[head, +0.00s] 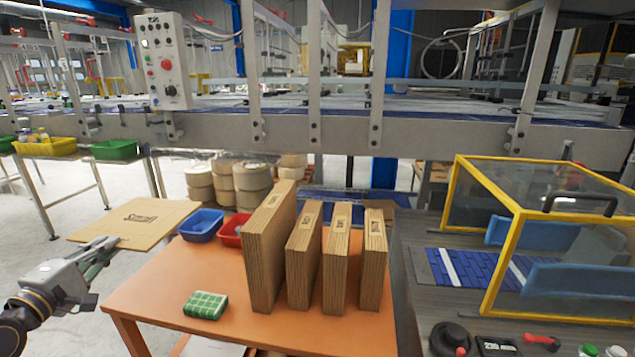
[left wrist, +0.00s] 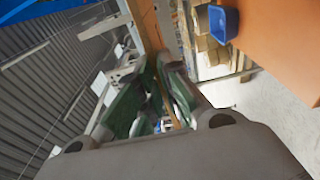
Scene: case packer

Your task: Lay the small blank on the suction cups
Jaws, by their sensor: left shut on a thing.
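A flat brown cardboard blank (head: 150,218) with dark print is held roughly level to the left of the orange table. My left gripper (head: 102,248) is shut on its near left edge. In the left wrist view the blank (left wrist: 146,30) shows edge-on as a thin brown strip between the fingers of the left gripper (left wrist: 155,95). I cannot make out the suction cups in either view. My right gripper is not in view.
Several upright cardboard stacks (head: 268,250) stand on the orange table (head: 170,275), with a blue bin (head: 201,226), a red bin (head: 232,232) and a green-white package (head: 205,305). A yellow-framed guard (head: 515,235) stands at right. A control box (head: 166,62) hangs at the back.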

